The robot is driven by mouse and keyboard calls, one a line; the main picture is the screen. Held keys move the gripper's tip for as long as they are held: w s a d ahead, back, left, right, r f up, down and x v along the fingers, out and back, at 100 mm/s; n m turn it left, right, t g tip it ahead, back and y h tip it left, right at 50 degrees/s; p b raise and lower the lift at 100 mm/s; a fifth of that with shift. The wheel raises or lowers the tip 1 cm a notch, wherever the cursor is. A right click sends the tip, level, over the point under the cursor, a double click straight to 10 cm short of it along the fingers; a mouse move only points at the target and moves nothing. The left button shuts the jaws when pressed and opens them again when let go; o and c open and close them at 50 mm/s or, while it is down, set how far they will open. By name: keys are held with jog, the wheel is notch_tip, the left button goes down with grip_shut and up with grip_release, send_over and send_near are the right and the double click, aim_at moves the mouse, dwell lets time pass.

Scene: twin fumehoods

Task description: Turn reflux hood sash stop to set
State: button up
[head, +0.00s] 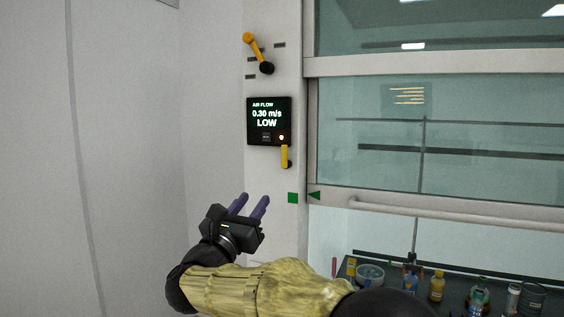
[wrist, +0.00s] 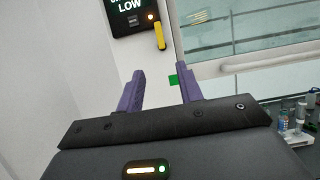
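On the hood's left post, a yellow lever with a black end (head: 256,52) sits at the top, slanting down to the right, with small dark marks around it. Lower down, a short yellow handle (head: 285,156) hangs straight down below the air-flow display; it also shows in the wrist view (wrist: 160,36). I cannot tell which of the two is the sash stop. My gripper (head: 253,206) is open and empty, below and left of the lower handle, its purple fingers pointing up toward the post. In the wrist view the gripper (wrist: 160,82) has a clear gap between the fingers.
The air-flow display (head: 268,121) reads 0.30 m/s LOW. The glass sash (head: 440,140) is partly raised, its bottom rail near a green square (head: 293,198) and green arrow (head: 314,195). Bottles and glassware (head: 437,286) stand inside the hood at lower right. A plain wall is at left.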

aim_at(284, 160)
jog(key=p+x, duration=0.5)
jog(key=x, duration=0.3)
jog(key=p+x, duration=0.5)
jog(key=x, duration=0.3)
jog(key=shift+w+d+r, duration=0.1)
jog(key=shift+w+r, duration=0.1)
jog(key=shift+r, duration=0.15)
jog(key=shift+w+d, duration=0.15)
jog(key=shift+w, duration=0.25)
jog(key=shift+c, duration=0.3)
grip_shut()
